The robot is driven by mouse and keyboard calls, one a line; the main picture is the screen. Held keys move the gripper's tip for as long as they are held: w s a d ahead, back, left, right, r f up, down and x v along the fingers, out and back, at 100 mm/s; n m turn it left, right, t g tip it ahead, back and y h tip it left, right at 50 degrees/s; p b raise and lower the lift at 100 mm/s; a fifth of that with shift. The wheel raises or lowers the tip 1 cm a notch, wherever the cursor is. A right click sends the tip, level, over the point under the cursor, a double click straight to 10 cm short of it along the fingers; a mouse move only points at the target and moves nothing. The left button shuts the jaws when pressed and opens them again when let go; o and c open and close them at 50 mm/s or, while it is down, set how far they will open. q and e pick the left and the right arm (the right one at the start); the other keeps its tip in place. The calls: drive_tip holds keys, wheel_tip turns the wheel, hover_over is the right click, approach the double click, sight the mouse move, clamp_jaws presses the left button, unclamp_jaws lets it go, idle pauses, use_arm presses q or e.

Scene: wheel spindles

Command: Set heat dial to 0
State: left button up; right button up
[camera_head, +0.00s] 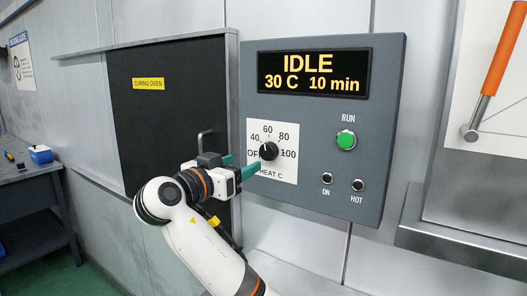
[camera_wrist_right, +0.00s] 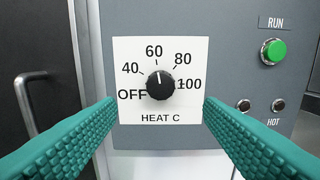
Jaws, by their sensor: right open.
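The heat dial (camera_head: 268,151) is a round black knob on a white plate marked OFF, 40, 60, 80, 100 and HEAT C. In the right wrist view the dial (camera_wrist_right: 160,85) has its white pointer line turned upward, close to the 60 mark. My right gripper (camera_head: 243,165) is open, with its teal fingers toward the plate. In the right wrist view the fingers (camera_wrist_right: 158,104) lie to the left and right of the dial, apart from it, with nothing between them. My left gripper is not in view.
The grey control panel (camera_head: 320,185) has a display (camera_head: 314,72) reading IDLE, 30 C, 10 min. A green RUN button (camera_head: 346,140) and ON and HOT lamps sit right of the dial. The black curing oven door (camera_head: 150,120) with its handle (camera_head: 205,142) is left of it.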

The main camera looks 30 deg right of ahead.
sight(266, 154)
drive_tip(key=p+x, duration=0.2)
drive_tip(key=x, duration=0.7)
drive_tip(key=shift+d, duration=0.1)
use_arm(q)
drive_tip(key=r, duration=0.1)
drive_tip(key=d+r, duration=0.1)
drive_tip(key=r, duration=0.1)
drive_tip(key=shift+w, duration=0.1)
use_arm(e)
drive_tip(key=shift+w+d+f, duration=0.1)
drive_tip(key=shift+d+f, duration=0.05)
drive_tip(key=shift+d, duration=0.1)
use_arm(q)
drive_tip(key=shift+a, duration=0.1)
use_arm(e)
drive_tip(key=shift+c, duration=0.9)
drive_tip(key=c, duration=0.8)
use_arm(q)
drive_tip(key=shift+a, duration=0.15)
